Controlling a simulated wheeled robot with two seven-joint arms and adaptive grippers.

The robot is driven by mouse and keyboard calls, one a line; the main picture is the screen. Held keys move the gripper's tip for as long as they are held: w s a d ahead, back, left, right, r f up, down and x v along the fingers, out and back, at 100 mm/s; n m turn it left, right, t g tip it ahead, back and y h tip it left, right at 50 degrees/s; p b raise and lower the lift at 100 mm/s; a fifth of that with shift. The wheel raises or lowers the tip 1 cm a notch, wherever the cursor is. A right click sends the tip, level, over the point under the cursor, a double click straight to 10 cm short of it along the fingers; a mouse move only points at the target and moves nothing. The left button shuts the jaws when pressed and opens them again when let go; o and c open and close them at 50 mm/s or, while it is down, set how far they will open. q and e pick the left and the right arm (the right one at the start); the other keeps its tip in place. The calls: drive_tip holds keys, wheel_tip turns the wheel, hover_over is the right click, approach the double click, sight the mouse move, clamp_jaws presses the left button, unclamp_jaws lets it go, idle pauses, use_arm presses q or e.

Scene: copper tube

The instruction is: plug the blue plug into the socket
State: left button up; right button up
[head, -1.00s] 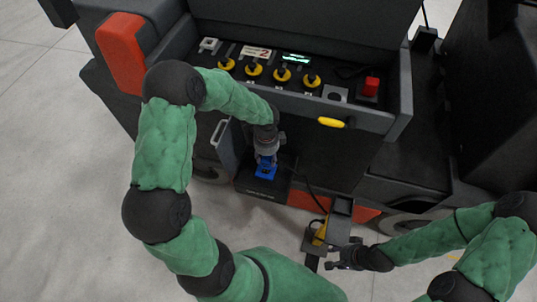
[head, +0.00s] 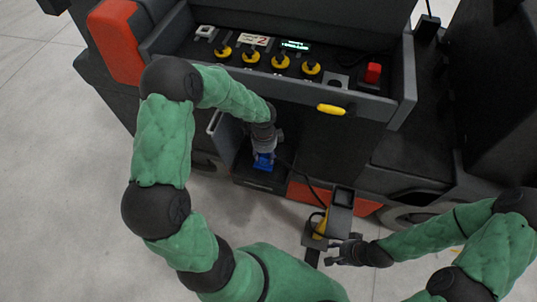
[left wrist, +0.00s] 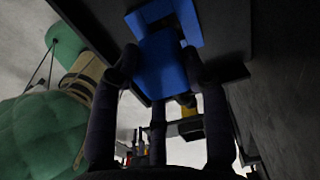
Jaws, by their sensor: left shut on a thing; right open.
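The blue plug (head: 263,162) is low in the dark recess of the machine. My left gripper (head: 264,151) reaches down into the recess and is shut on it. In the left wrist view the blue plug (left wrist: 162,66) sits between the fingers, against a dark surface. A second blue part (left wrist: 190,20) shows right behind its far end; I cannot tell whether it is the socket or how far the plug is in. The socket is not clearly seen in the head view. My right gripper (head: 335,252) is open at the lower right, beside a dark post with a yellow part (head: 320,229).
A panel with yellow knobs (head: 280,62) and a red button (head: 373,72) stands above the recess. A yellow handle (head: 331,109) is on its front edge. A black cable (head: 307,182) hangs right of the plug. Light floor (head: 80,200) is clear at the left.

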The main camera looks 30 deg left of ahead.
use_arm(q)
drive_tip(key=shift+w+a, duration=0.5)
drive_tip(key=shift+a, duration=0.05)
use_arm(e)
drive_tip(key=shift+r, duration=0.25)
idle(0.7)
use_arm(q)
drive_tip(key=shift+r+p, duration=0.1)
drive_tip(key=shift+p, duration=0.4)
use_arm(e)
drive_tip(key=shift+r, duration=0.25)
use_arm(q)
drive_tip(key=shift+f+b, duration=0.45)
drive_tip(key=shift+f, duration=0.25)
use_arm(e)
drive_tip(key=shift+f, duration=0.45)
use_arm(q)
drive_tip(key=o, duration=1.2)
drive_tip(key=shift+c, duration=0.2)
drive_tip(key=shift+r, duration=0.1)
wheel_tip(320, 180, up, 12)
drive_tip(key=s+d, duration=0.1)
use_arm(e)
drive_tip(key=shift+s+r, duration=0.25)
drive_tip(key=shift+s, duration=0.5)
